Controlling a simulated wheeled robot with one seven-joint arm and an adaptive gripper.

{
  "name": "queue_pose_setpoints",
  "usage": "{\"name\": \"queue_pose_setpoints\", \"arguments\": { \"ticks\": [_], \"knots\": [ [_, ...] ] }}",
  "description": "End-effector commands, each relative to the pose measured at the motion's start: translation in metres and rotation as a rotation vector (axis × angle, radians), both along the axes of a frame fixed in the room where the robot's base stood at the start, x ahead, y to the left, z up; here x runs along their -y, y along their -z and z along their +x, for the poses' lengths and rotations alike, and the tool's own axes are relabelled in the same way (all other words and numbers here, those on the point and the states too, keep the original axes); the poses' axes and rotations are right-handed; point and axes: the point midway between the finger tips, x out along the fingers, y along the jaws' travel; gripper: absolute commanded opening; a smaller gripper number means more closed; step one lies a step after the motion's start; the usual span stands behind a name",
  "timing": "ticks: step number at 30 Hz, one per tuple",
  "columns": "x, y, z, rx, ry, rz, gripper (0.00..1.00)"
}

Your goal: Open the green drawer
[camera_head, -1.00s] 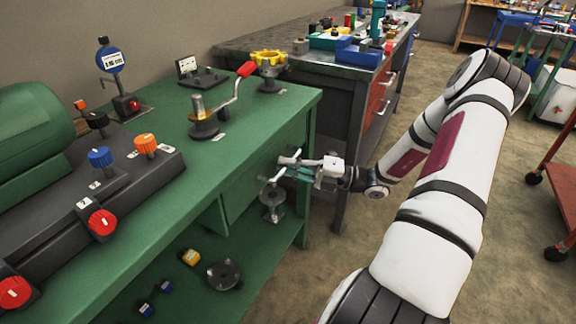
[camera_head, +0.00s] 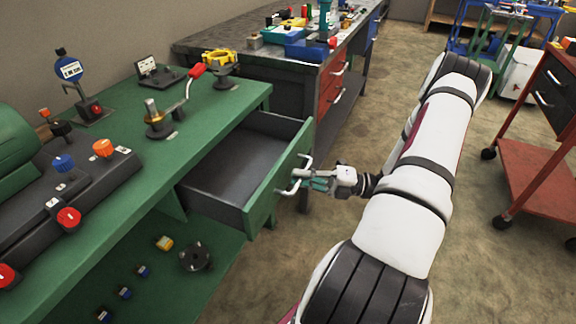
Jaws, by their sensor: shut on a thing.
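The green drawer (camera_head: 262,196) sticks out well from the front of the green workbench (camera_head: 215,118). Its dark grey inside (camera_head: 232,165) shows and looks empty. Its pale metal handle (camera_head: 291,188) is on the green front panel. My gripper (camera_head: 306,183) is at the handle, reaching it from the right, and is shut on it. The fingers partly cover the handle, so the exact contact is hard to see.
A lower shelf (camera_head: 190,285) holds small parts. A red cart (camera_head: 528,175) stands at right. Floor (camera_head: 400,85) is clear between.

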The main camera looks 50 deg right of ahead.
Motion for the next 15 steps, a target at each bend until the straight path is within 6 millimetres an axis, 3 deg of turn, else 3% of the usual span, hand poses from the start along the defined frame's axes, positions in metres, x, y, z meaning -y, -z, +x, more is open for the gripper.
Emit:
{"name": "queue_pose_setpoints", "arguments": {
  "ticks": [6,15],
  "knots": [
    [0.017,0.0,-0.049,-0.003,-0.001,0.002,0.0],
    [0.029,0.0,-0.081,-0.001,-0.001,0.001,0.0]
  ]
}}
